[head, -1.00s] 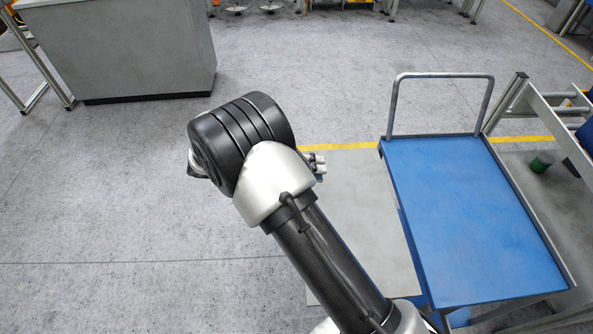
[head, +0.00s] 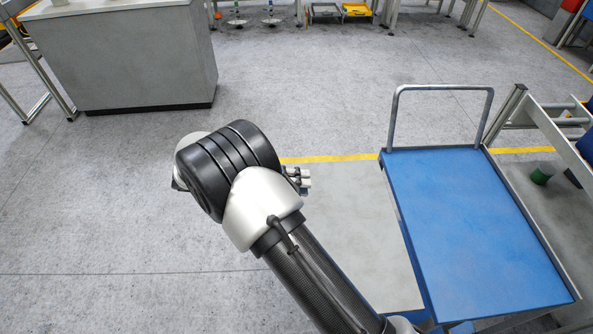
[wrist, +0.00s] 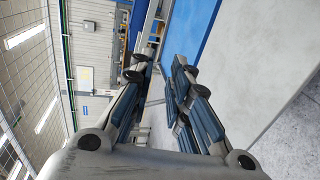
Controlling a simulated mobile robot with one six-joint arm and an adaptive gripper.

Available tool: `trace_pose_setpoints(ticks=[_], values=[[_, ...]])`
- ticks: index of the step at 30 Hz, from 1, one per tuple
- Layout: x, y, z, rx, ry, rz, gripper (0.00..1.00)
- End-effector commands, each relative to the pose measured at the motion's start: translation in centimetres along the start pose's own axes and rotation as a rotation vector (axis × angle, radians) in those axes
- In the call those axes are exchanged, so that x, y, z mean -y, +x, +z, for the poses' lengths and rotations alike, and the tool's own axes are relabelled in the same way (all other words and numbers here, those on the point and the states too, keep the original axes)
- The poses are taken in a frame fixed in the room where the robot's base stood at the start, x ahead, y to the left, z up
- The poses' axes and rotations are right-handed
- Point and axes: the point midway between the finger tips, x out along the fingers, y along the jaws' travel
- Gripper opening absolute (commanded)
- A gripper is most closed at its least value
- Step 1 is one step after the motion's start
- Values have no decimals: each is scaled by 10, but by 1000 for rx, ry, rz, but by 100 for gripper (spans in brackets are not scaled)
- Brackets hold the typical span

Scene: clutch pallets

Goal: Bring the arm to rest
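My arm reaches up from the bottom of the head view, with its black and silver joint near the middle of the picture, above the floor. My gripper shows in the wrist view (wrist: 160,72), its two fingers apart and nothing between them.
A blue platform cart (head: 475,225) with a grey handle stands to the right of my arm. A grey cabinet (head: 135,60) stands at the back left. A green cylinder (head: 541,175) is beyond the cart's right side. The floor (head: 90,200) on the left is clear.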

Motion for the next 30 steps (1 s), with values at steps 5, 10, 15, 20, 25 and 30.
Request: trace_pose_setpoints(ticks=[5,10,15,20,25,30], values=[[0,0,0,0,0,0,17],[-17,8,2,31,-13,-56,17],[-62,35,18,108,-59,-249,17],[-104,61,48,155,-92,-481,17],[-137,81,88,153,-85,-720,17],[-160,92,132,100,-40,-940,17]])
